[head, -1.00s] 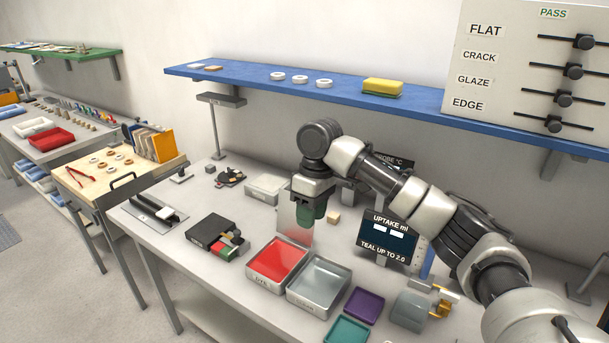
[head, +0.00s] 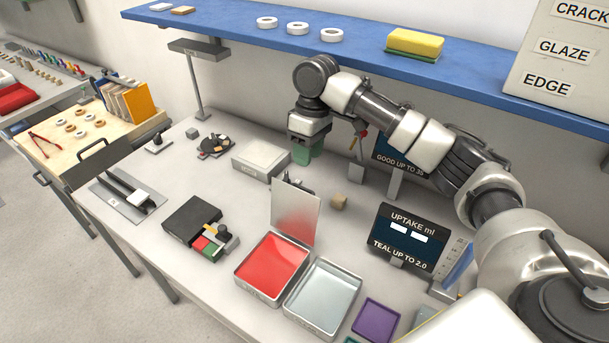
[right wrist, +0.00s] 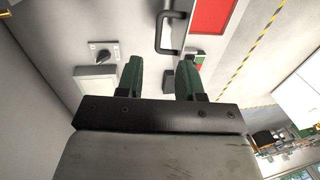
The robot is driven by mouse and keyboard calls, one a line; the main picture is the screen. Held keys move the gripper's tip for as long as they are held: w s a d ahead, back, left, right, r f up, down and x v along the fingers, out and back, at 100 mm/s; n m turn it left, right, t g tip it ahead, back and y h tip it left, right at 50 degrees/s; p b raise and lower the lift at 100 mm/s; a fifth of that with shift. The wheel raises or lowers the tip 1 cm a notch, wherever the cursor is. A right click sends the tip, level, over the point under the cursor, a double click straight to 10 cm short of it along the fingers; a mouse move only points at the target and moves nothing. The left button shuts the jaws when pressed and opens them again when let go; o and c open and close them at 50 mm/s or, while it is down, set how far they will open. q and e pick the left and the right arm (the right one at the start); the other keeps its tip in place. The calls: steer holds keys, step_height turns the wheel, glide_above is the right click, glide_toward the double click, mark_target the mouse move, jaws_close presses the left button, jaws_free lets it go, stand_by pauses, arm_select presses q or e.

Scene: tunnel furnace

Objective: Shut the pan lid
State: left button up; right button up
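The red pan (head: 240,270) is a shallow metal tray with a red surface inside, on the worktable. Its lid (head: 295,208) is a plain grey plate standing upright at the pan's back edge, so the pan is open. My right gripper (head: 306,158), with green fingers, hangs above and behind the lid in the head view, apart from it in the picture. The right wrist view shows its two green fingers (right wrist: 160,80) spread apart with nothing between them. I cannot make out the lid in the right wrist view. My left gripper is not in view.
A clear-filled tray (head: 323,298) adjoins the red pan on the right. A black box (head: 190,222) stands to the left and the uptake display (head: 408,238) to the right. A pale box (head: 261,158) sits behind. The blue shelf (head: 360,50) overhangs the back.

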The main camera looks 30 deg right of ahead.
mark_target(298, 208)
steer(key=f, duration=0.2)
steer(key=f+p, duration=0.1)
steer(key=f, duration=0.2)
steer(key=a+f, duration=0.1)
steer(key=f, duration=0.2)
steer(key=shift+s+p, duration=0.3)
steer(key=shift+s, duration=0.05)
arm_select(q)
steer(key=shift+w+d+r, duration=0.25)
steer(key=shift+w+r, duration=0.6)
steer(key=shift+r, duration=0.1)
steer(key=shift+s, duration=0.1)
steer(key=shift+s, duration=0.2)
arm_select(e)
jaws_close()
